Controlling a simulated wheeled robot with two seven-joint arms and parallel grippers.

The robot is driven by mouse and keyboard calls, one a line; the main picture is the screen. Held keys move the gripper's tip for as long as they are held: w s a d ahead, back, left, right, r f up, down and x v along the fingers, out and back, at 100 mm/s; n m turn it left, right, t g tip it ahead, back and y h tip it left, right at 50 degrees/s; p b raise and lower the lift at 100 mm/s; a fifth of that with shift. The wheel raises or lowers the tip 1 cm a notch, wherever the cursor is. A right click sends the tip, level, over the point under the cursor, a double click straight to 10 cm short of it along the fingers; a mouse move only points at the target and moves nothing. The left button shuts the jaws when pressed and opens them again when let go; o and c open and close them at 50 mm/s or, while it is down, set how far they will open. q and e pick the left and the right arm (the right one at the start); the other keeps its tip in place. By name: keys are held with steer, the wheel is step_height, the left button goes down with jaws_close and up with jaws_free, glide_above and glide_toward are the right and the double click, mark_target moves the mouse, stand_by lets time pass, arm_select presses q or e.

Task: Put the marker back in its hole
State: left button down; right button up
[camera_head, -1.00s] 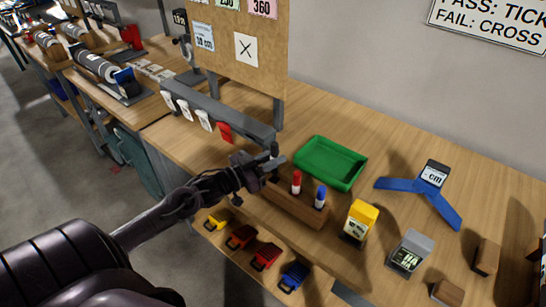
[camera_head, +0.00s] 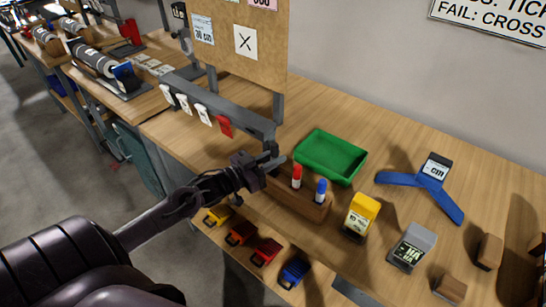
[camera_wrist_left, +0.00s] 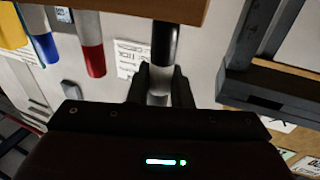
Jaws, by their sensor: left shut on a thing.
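A wooden marker block (camera_head: 291,198) stands at the table's front edge; its edge (camera_wrist_left: 120,8) crosses the top of the left wrist view. A red-capped marker (camera_head: 296,176) and a blue-capped marker (camera_head: 320,190) stand upright in it. My left gripper (camera_head: 273,162) is at the block's left end, shut on a black and white marker (camera_wrist_left: 164,45). In the left wrist view its white part is between the fingers and its black part reaches the block's edge. I cannot tell whether it is in a hole. In the head view it is mostly hidden. My right gripper is not in view.
A green tray (camera_head: 331,158) lies behind the block. A yellow device (camera_head: 361,216) and a grey device (camera_head: 412,247) stand to its right. A grey rail with tags (camera_head: 226,117) is close behind my left gripper. Several coloured bins (camera_head: 240,233) sit below the front edge.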

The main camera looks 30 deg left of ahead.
mark_target(273, 172)
arm_select(q)
steer(key=shift+f+b, duration=0.9)
steer(key=shift+f, duration=0.75)
steer(key=c, duration=1.2)
jaws_free()
steer(key=shift+c, duration=0.2)
steer(key=shift+s+a+f, duration=0.1)
steer(key=shift+s+a, duration=0.1)
steer(key=shift+s, duration=0.25)
steer(key=v, duration=0.6)
steer(key=shift+s+a, duration=0.15)
steer(key=shift+s, duration=0.25)
